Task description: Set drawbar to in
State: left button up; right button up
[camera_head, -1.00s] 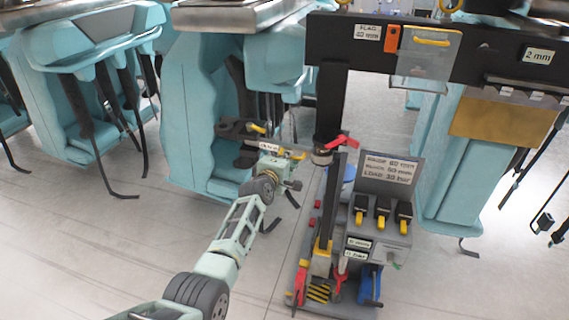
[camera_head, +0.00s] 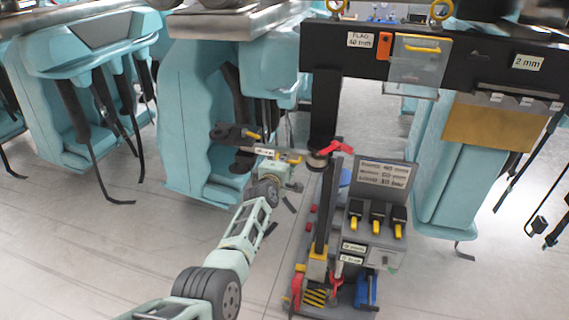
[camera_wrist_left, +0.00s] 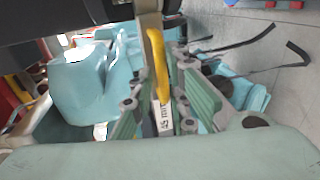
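A dark bar with a yellow grip (camera_head: 289,157) and a small white label (camera_head: 263,153) sticks out beside the black upright post; I take it for the drawbar, but the label is too blurred to read. My left gripper (camera_head: 276,166) is at this bar, just below the label. In the left wrist view the yellow grip (camera_wrist_left: 158,65) and a white tag (camera_wrist_left: 165,118) lie between my two green finger pads (camera_wrist_left: 160,105). Whether the pads touch the bar is unclear. My right gripper is out of view.
A grey box with black-and-yellow levers (camera_head: 377,222) and a sign (camera_head: 387,176) stands right of the post. Turquoise seats (camera_head: 200,120) stand behind on the left. A black crossbeam (camera_head: 460,60) runs above at right. The floor at lower left is open.

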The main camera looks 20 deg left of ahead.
pick_arm(q)
jog(key=shift+o, duration=0.9)
jog(key=shift+w+f, duration=0.1)
jog(key=shift+s, duration=0.25)
jog(key=v, duration=0.7)
jog(key=shift+s, duration=0.1)
